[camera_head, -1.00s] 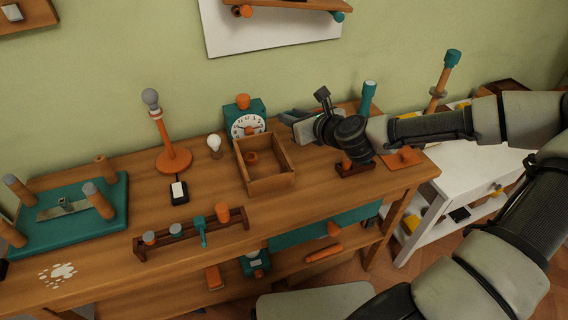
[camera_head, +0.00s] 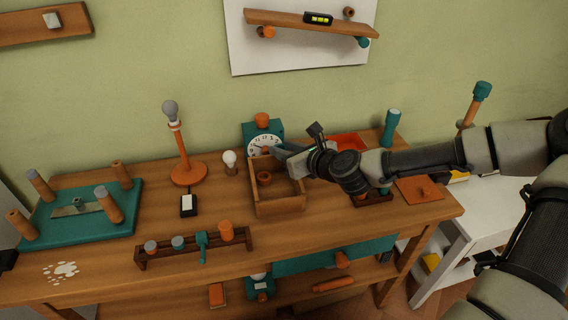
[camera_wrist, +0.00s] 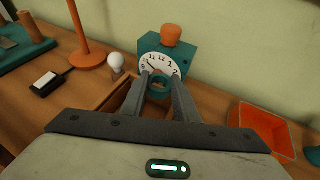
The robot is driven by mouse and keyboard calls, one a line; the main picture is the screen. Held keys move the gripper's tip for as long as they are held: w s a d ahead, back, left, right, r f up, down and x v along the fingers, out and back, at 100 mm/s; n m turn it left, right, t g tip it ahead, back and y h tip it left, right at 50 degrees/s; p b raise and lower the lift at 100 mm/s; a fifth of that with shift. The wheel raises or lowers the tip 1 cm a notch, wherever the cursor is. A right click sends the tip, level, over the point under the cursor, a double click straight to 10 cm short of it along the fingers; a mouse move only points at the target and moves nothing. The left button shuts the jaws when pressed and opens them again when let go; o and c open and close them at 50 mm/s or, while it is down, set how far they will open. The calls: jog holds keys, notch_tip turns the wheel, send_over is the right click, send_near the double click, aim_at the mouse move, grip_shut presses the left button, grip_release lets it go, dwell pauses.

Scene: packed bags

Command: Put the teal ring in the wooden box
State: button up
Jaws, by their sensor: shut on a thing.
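The wooden box (camera_head: 279,207) stands open on the workbench, with a small orange-brown piece (camera_head: 265,178) inside; part of its wall shows in the wrist view (camera_wrist: 108,98). My gripper (camera_head: 277,153) is above the box's back part, in front of the teal clock. In the wrist view my gripper (camera_wrist: 158,78) is shut on the teal ring (camera_wrist: 159,93), which sits between the fingers. The ring cannot be made out in the head view, and its height over the box is hard to tell.
The teal clock (camera_head: 262,130) stands right behind the box, close to my fingers. A light bulb (camera_head: 230,161) and an orange lamp (camera_head: 187,174) stand left of it. An orange tray (camera_wrist: 263,127) lies to the right. A tool rack (camera_head: 193,247) is in front.

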jog(key=shift+f+b, duration=0.5)
jog(key=shift+f, duration=1.2)
jog(key=shift+f+b, duration=0.35)
jog(key=shift+f, duration=0.3)
jog(key=o, duration=0.7)
jog(key=shift+d, duration=0.1)
